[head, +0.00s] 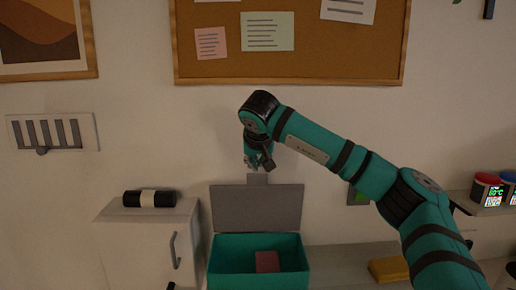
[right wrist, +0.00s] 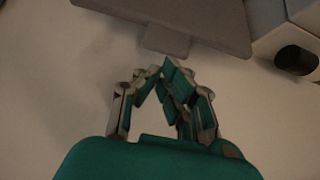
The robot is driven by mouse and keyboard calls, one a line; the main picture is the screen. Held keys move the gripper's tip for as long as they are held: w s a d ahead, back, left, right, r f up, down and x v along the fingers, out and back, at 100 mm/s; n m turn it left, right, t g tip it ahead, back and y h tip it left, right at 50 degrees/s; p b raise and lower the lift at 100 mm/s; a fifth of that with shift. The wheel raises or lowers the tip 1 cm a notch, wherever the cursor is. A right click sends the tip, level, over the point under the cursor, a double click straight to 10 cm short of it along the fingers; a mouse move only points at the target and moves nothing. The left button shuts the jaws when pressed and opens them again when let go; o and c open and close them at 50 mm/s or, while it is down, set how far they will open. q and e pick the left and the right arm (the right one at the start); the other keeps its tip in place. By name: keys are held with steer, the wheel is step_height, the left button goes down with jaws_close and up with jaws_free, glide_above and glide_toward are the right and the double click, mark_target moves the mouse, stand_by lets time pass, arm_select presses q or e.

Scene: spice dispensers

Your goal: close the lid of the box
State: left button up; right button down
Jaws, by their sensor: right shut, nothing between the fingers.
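The teal box (head: 230,281) stands on the counter with its grey lid (head: 257,207) raised upright at the back. A small tab (head: 257,179) sticks up from the lid's top edge. A reddish block (head: 267,261) lies inside the box. My right gripper (head: 254,167) hangs just above the tab, its fingers pointing down. In the right wrist view, my gripper's fingertips (right wrist: 165,70) meet and hold nothing; the lid (right wrist: 200,15) and its tab (right wrist: 166,41) are ahead of them. Whether the fingers touch the tab I cannot tell. My left gripper is out of view.
A white cabinet (head: 140,240) with a handle stands left of the box, with a black and white roll (head: 150,198) on top. A yellow item (head: 388,269) lies to the right on the counter (head: 340,262). The wall with a corkboard (head: 300,62) is behind.

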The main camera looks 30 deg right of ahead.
mark_target(258, 186)
steer(key=f, duration=0.1)
steer(key=s+f+p, duration=0.1)
steer(key=a+f+p, duration=0.1)
steer(key=f, duration=0.1)
steer(key=shift+s, duration=0.4)
steer(key=shift+s, duration=0.15)
stand_by(0.6)
